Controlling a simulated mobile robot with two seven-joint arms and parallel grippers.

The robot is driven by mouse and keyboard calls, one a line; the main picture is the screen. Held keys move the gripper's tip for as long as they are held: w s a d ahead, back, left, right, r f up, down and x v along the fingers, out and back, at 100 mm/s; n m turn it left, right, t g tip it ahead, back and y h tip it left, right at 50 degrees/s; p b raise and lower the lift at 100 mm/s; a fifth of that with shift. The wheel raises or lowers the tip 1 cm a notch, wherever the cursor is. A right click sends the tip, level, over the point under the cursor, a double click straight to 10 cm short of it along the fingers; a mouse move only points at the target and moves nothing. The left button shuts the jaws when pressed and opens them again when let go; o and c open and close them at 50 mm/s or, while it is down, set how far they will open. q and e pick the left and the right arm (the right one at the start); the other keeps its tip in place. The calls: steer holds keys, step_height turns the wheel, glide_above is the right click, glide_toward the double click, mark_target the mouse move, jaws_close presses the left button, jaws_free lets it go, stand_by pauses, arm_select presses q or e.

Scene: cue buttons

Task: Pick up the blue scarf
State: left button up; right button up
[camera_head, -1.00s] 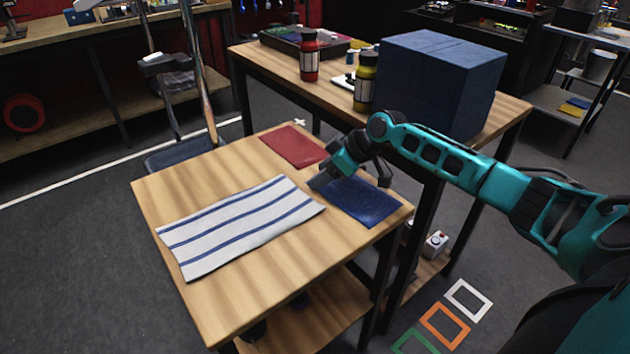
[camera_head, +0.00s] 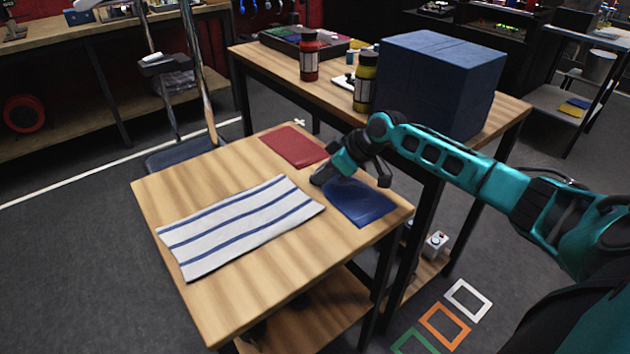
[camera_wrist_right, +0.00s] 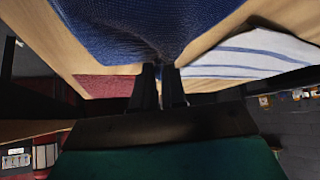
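The blue scarf (camera_head: 362,205) lies at the right corner of the light wooden table (camera_head: 225,305). Its surface is creased and drawn up towards my right gripper (camera_head: 318,182). In the right wrist view the scarf (camera_wrist_right: 120,35) gathers into a fold between the two dark fingers of the right gripper (camera_wrist_right: 161,76), which are close together on it. Most of the scarf still appears to rest on the table. My left gripper is in neither view.
A red cloth (camera_head: 294,146) lies flat behind the scarf, and a white cloth with blue stripes (camera_head: 240,225) lies to its left. A higher bench behind holds a large blue box (camera_head: 435,80), a red bottle (camera_head: 309,58) and a yellow bottle (camera_head: 364,85).

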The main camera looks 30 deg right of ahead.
steer(key=shift+s, duration=0.1)
jaws_close()
step_height(320, 180, up, 12)
steer(key=p, duration=0.8)
step_height(320, 180, up, 36)
